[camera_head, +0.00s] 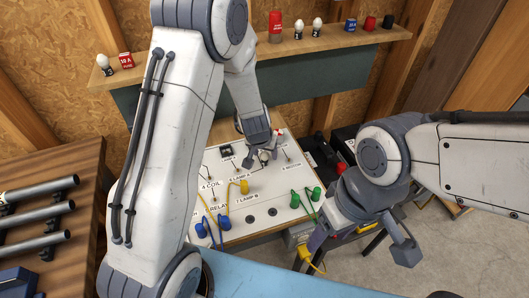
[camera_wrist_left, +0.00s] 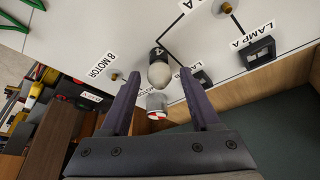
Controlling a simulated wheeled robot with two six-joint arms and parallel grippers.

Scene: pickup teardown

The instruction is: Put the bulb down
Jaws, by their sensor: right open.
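A bulb with a pale rounded glass and a dark base shows between the fingers of my left gripper (camera_wrist_left: 160,72) in the left wrist view, the bulb (camera_wrist_left: 159,74) apart from both fingers. It is at the white circuit board (camera_head: 233,210); whether its base is seated in a socket I cannot tell. In the head view the bulb (camera_head: 264,156) is small and partly hidden under my left gripper (camera_head: 262,155). The left fingers are spread. My right gripper (camera_head: 360,243) is spread wide and empty, to the right of the board's front corner.
A white cylinder with a red-marked end (camera_wrist_left: 156,103) stands between the left fingers, nearer the palm. A wooden shelf (camera_head: 350,37) behind holds spare bulbs and coloured parts. Green plugs (camera_head: 295,200) and wires sit on the board. A bench with metal tubes (camera_head: 40,190) is at left.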

